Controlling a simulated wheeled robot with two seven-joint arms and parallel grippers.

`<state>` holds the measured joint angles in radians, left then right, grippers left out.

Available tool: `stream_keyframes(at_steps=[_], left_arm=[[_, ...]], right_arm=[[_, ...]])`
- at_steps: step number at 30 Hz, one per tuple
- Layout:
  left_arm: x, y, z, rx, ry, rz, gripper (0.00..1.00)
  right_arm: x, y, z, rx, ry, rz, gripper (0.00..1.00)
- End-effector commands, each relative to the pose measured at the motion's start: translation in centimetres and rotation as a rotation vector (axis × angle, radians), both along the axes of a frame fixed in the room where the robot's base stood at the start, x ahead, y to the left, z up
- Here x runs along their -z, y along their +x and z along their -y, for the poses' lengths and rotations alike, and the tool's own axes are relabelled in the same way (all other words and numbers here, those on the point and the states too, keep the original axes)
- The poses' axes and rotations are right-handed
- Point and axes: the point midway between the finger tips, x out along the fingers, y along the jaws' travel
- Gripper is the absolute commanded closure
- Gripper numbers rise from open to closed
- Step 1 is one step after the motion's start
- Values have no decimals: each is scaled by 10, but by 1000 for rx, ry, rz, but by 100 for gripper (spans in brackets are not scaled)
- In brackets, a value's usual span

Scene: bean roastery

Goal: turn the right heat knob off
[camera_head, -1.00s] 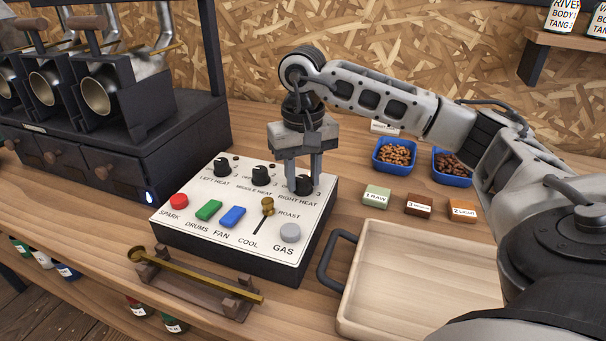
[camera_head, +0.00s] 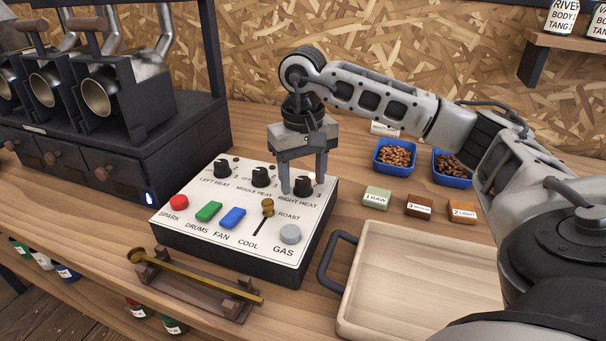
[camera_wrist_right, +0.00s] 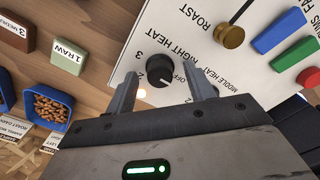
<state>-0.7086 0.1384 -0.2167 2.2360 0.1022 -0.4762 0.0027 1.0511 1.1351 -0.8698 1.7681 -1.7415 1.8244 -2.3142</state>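The right heat knob (camera_head: 303,186) is a black dial at the top right of the white control panel (camera_head: 178,219). In the right wrist view the knob (camera_wrist_right: 160,70) sits between my fingers, and its white pointer line appears to aim toward the OFF label. A small pale glowing spot (camera_wrist_right: 141,93) shows beside it. My right gripper (camera_head: 303,186) reaches down over the knob. Its fingers (camera_wrist_right: 162,92) are spread, with a gap on each side of the knob. My left gripper is not in view.
The middle heat knob (camera_head: 259,177) and left heat knob (camera_head: 222,168) stand to the left. A roast/cool lever (camera_head: 267,207) and coloured buttons are in front. A wooden tray (camera_head: 420,270) lies to the right, with labelled blocks and blue bean bins (camera_head: 395,155) behind it.

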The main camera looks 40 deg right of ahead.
Motion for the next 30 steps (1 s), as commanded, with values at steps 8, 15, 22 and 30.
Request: stream_keyframes(at_steps=[8, 15, 22, 30], left_arm=[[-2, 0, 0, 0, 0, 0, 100], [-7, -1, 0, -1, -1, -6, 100], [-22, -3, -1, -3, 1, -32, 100], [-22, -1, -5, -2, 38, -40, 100]], right_arm=[[-16, 1, 0, 1, 0, 3, 46], [-71, 1, -1, -1, 1, 6, 46], [-130, 0, 0, 1, -1, 4, 46], [-158, 0, 0, 1, 0, 1, 46]])
